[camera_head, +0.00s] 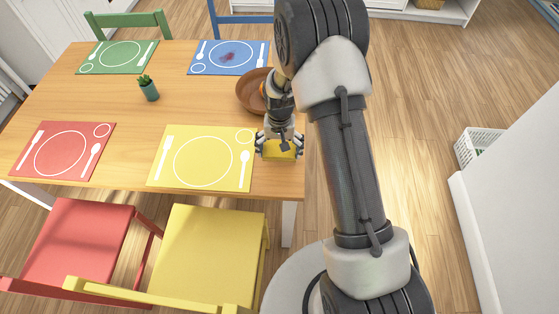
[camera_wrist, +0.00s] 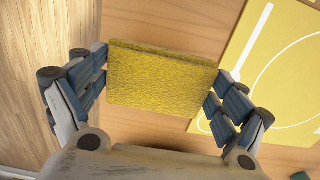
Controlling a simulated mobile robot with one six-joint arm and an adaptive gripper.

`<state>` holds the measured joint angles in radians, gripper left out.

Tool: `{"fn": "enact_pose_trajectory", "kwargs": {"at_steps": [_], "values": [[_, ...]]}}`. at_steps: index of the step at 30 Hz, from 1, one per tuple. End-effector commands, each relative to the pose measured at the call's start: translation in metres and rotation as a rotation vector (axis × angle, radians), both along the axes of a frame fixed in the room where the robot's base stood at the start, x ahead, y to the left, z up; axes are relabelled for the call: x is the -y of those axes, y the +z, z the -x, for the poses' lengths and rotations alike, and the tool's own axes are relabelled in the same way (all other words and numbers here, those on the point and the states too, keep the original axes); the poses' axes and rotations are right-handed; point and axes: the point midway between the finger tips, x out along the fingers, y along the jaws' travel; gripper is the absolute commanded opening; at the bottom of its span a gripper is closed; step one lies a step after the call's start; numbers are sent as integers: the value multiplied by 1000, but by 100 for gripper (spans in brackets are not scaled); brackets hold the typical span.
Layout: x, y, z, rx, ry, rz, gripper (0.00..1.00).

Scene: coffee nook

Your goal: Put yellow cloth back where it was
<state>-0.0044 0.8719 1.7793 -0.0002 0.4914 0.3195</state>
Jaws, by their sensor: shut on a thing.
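The yellow cloth (camera_wrist: 160,78) is a thick, rough-textured yellow pad. In the wrist view it sits between the two fingers of my gripper (camera_wrist: 160,88), which is shut on it by its left and right edges. In the head view my gripper (camera_head: 279,143) is over the right edge of the table, and the cloth (camera_head: 280,151) shows below it, just right of the yellow placemat (camera_head: 203,160). I cannot tell whether the cloth touches the table. Part of it is hidden by my gripper in the head view.
The wooden table (camera_head: 130,108) carries red (camera_head: 62,150), green (camera_head: 117,56) and blue (camera_head: 229,57) placemats; the blue one has a dark red stain. A brown bowl (camera_head: 252,92) stands behind my gripper. A small potted plant (camera_head: 149,88) is further left. A white basket (camera_head: 478,142) stands right.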

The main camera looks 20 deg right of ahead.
Motion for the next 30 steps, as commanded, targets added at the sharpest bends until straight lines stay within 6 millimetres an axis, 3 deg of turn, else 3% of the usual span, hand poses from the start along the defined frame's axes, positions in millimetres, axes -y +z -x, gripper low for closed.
{"fn": "enact_pose_trajectory", "kwargs": {"at_steps": [7, 13, 25, 26, 30], "values": [[0, -19, 0, 1, 0, 0, 65], [0, -50, 0, 0, 0, 0, 65], [0, -56, -1, 1, 0, 0, 65], [0, -56, 0, 1, 0, 0, 92], [0, -55, 0, 1, 0, 0, 100]]}}
